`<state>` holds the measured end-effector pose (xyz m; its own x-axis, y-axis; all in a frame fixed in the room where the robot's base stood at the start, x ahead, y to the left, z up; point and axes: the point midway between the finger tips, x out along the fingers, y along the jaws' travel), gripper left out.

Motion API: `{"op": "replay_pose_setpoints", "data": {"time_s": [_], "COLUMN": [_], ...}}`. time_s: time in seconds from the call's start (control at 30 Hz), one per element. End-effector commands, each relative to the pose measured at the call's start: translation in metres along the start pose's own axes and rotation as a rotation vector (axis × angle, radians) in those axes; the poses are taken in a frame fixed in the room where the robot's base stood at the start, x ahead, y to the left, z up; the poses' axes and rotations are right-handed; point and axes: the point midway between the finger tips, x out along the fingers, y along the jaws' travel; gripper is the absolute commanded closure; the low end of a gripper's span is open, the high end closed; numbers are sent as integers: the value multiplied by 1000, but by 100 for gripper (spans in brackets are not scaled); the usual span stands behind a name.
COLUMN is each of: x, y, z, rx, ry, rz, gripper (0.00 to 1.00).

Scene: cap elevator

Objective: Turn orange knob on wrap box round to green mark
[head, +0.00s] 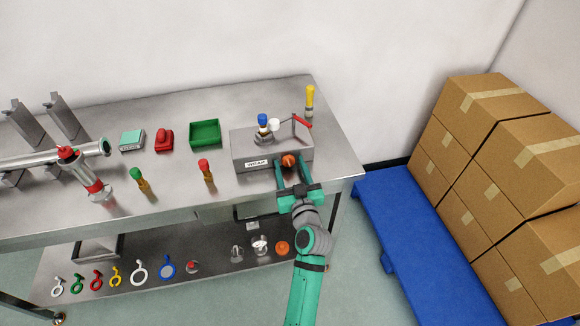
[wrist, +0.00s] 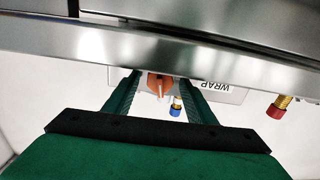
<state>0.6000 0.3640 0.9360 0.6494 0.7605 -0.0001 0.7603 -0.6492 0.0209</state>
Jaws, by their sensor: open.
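The grey wrap box (head: 243,147) stands on the steel table's right part, with a WRAP label on its front. The orange knob (head: 289,160) is on the box's front, right of the label. In the wrist view the knob (wrist: 156,84) appears between my fingers, with the box and its label (wrist: 222,90) behind. My gripper (head: 288,163) is open, with one finger on each side of the knob. I cannot tell whether the fingers touch it. No green mark can be made out on the box.
A red-handled lever (head: 302,121) and blue and white caps top the box. A yellow-capped post (head: 309,98) stands behind it, a red-capped post (head: 205,168) to its left. The steel table's edge (wrist: 60,45) crosses the wrist view. Cardboard boxes (head: 490,150) stand at right.

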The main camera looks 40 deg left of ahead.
Motion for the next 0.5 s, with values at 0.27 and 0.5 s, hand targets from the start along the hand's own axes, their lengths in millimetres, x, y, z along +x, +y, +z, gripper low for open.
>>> {"op": "replay_pose_setpoints", "data": {"time_s": [0.27,0.5], "x": [0,0], "y": [0,0], "z": [0,0], "rx": [0,3], "ry": [0,0], "rz": [0,0], "gripper": [68,90]}}
